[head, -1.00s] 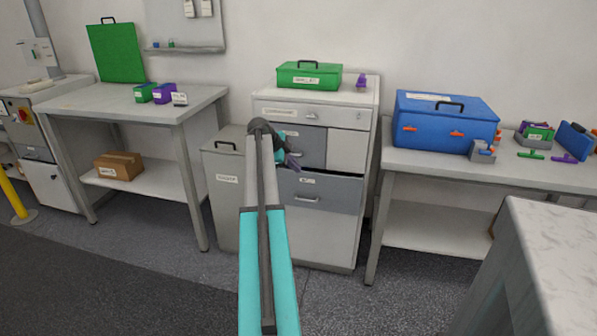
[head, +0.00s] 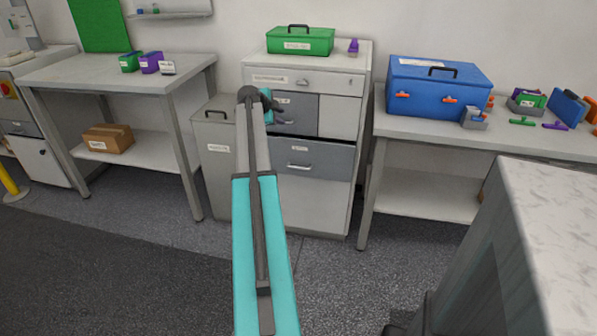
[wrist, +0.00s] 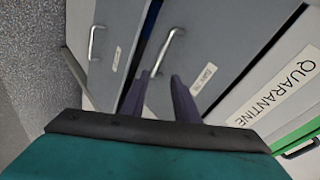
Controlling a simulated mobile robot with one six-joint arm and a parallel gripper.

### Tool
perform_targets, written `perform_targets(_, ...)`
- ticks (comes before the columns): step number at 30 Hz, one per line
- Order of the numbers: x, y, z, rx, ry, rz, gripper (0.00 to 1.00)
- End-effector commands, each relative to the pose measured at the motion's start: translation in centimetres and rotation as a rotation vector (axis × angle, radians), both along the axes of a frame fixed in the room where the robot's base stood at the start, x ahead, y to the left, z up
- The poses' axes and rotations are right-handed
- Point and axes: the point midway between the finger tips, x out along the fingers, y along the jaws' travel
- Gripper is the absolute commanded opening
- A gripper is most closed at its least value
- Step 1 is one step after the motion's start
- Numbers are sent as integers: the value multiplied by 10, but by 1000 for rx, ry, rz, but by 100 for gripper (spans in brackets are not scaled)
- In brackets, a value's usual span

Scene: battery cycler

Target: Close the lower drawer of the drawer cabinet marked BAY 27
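The drawer cabinet (head: 312,208) stands against the wall in the head view. Its lower drawer (head: 335,163) has a grey front with a bar handle and a label too small to read. In the wrist view, turned on its side, the lower drawer (wrist: 122,30) is at left, with a narrow dark gap between it and the grey upper drawer (wrist: 205,35). The upper drawer's label starts with BAY; its number is unclear. My gripper (head: 285,118) is in front of the upper drawer, partly hidden by my arm. In the wrist view its purple fingers (wrist: 159,88) are apart, with nothing between them.
The top drawer (wrist: 270,95) is labelled QUARANTINE. A green case (head: 300,42) sits on the cabinet. A grey bin (head: 214,165) stands left of it. A bench with a blue case (head: 440,92) is at right. A pale counter (head: 560,215) fills the front right. Floor before the cabinet is clear.

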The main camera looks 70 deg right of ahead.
Motion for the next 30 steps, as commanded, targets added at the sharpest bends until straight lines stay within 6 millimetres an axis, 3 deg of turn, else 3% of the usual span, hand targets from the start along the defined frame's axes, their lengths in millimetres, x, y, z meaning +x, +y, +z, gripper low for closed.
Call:
perform_targets(6, 27, -10, 18, -166, -93, 111, 28)
perform_targets(16, 48, -11, 22, -387, -225, 268, 28)
perform_targets(23, 50, 0, 10, -524, -312, 372, 28)
perform_targets(30, 39, 21, -13, -653, -401, 471, 28)
